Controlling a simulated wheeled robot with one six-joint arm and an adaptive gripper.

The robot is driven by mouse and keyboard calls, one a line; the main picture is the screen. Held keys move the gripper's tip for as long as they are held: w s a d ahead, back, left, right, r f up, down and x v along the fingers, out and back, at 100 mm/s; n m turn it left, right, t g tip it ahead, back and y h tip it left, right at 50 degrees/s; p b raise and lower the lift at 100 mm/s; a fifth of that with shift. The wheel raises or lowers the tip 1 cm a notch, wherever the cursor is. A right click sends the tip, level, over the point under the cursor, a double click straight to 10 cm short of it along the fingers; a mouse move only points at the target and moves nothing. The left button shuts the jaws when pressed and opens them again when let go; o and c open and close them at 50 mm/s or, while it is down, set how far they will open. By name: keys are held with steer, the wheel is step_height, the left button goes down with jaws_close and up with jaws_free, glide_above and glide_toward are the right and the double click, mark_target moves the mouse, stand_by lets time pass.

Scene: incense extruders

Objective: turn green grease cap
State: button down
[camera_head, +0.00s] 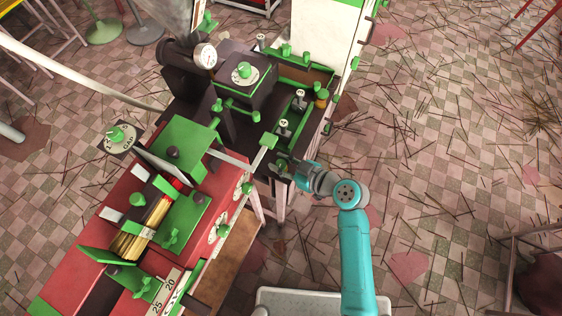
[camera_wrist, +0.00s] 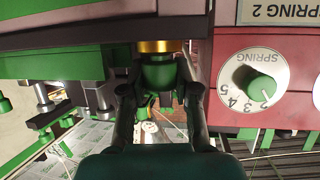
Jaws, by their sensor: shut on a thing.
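The green grease cap (camera_wrist: 160,73) shows in the middle of the wrist view, under a brass collar (camera_wrist: 160,46) and a dark machine edge. My gripper (camera_wrist: 160,97) has one dark finger on each side of the cap and is shut on it. In the head view my gripper (camera_head: 288,171) is at the near side of the dark machine block, close to its front edge. The cap is hard to make out there, largely hidden by the gripper and machine parts. The cap's turn angle cannot be told.
A red panel with a white SPRING dial (camera_wrist: 254,82) and green knob is close on the right in the wrist view. Green bars and metal fittings (camera_wrist: 97,95) are on the left. In the head view, a red-and-green machine (camera_head: 100,213) stands at left; littered tiled floor (camera_head: 440,150) lies right.

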steer(key=m+t+h, duration=0.2)
steer(key=m+t, duration=0.1)
steer(key=shift+s+a+m+h, duration=0.1)
steer(key=shift+m+h, duration=0.2)
steer(key=shift+m+t+h, duration=1.3)
steer(key=shift+m+h, duration=0.5)
steer(key=shift+m+t+h, duration=0.6)
steer(key=shift+m+h, duration=2)
steer(key=shift+h, duration=0.4)
steer(key=shift+m+h, duration=0.9)
steer(key=shift+h, duration=0.2)
steer(key=shift+f+g, duration=0.1)
steer(key=shift+g, duration=0.2)
steer(key=c, duration=0.8)
jaws_free()
steer(key=shift+c, duration=0.2)
